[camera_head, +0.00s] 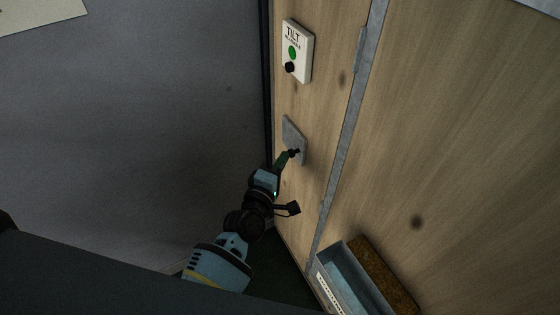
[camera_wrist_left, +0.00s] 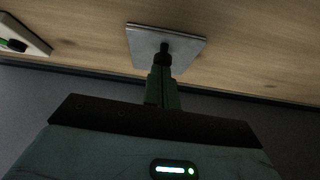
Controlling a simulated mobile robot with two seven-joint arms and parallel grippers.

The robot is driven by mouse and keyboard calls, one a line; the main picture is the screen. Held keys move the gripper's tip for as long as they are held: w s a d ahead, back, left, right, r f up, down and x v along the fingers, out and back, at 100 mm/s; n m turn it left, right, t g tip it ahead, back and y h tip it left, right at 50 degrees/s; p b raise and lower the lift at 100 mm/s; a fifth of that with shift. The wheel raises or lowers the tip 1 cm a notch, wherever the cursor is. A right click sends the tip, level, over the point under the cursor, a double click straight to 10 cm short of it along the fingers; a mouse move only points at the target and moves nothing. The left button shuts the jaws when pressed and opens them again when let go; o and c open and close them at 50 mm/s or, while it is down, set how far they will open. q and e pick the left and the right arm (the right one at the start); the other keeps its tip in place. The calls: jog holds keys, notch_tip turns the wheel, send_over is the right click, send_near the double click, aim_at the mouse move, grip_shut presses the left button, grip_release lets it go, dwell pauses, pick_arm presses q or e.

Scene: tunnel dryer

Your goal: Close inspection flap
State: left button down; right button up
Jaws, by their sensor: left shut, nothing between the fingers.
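The inspection flap is a small grey square plate (camera_head: 291,131) on the wooden panel, below the tilt switch. In the left wrist view the plate (camera_wrist_left: 188,46) lies ahead of the fingers, with a dark knob on it. My left gripper (camera_head: 289,155) is shut and empty, with its fingertips at the plate's lower part. In the left wrist view the shut fingers (camera_wrist_left: 163,62) overlap the dark knob; I cannot tell whether they touch it. The plate looks flat or nearly flat against the panel. My right gripper is not in view.
A grey metal strip (camera_head: 345,130) runs down the panel. An open tray (camera_head: 345,282) is at the lower right. A grey wall (camera_head: 140,130) stands at left.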

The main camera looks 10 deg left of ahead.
pick_arm(q)
jog(key=shift+d+r, duration=0.15)
jog(key=shift+d, duration=0.5)
jog(key=shift+s+a, duration=0.15)
jog(key=shift+s, duration=0.35)
jog(key=a+v, duration=0.1)
jog(key=v, duration=0.6)
jog(key=shift+w+a, duration=0.1)
jog(key=shift+a, duration=0.05)
